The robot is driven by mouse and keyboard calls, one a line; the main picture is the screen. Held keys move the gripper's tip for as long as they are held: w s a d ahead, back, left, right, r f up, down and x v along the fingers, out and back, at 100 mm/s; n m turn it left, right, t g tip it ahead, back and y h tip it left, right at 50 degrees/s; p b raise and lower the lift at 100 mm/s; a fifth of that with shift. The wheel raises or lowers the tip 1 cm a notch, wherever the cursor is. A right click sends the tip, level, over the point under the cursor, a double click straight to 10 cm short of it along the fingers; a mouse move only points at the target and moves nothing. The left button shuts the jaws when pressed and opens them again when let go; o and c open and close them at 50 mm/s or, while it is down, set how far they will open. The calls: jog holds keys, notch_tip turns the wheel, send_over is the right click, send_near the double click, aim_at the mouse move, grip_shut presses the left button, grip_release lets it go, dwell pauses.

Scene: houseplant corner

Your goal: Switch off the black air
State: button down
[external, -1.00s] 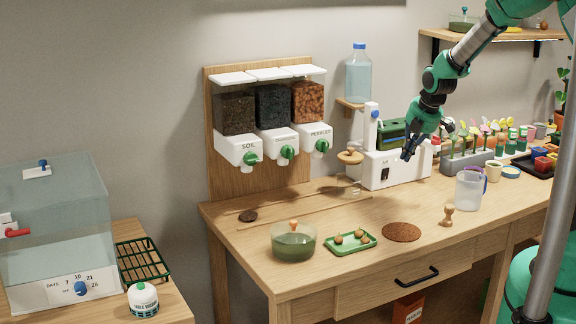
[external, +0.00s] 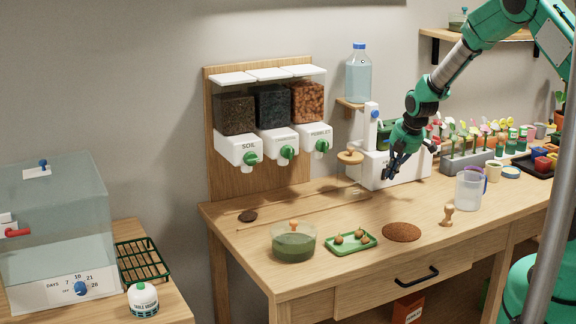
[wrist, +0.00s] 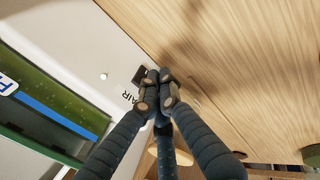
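The black AIR switch (wrist: 140,76) is a small dark rocker on the front of a white machine (external: 416,168). The lettering AIR (wrist: 129,97) is beside it. In the external view my gripper hides the switch. My gripper (external: 388,174) points down in front of the machine, low over the bench. In the wrist view its dark fingertips (wrist: 159,88) are drawn together with nothing between them, right beside the switch and partly over its edge. I cannot tell whether they touch it. The switch's position cannot be made out.
The wooden bench (external: 340,275) is clear just in front of the machine. A jar with a round wooden lid (external: 350,157) stands left of my gripper. A brown disc (external: 402,232) lies nearer the front.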

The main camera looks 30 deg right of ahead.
jog(key=shift+w+r, duration=0.1)
jog(key=shift+w, duration=0.5)
jog(key=shift+w+r, duration=0.15)
jog(key=shift+w, duration=0.35)
jog(key=shift+r, duration=0.1)
jog(key=shift+r+p, duration=0.45)
jog(key=shift+r, duration=0.25)
jog(key=shift+s, duration=0.15)
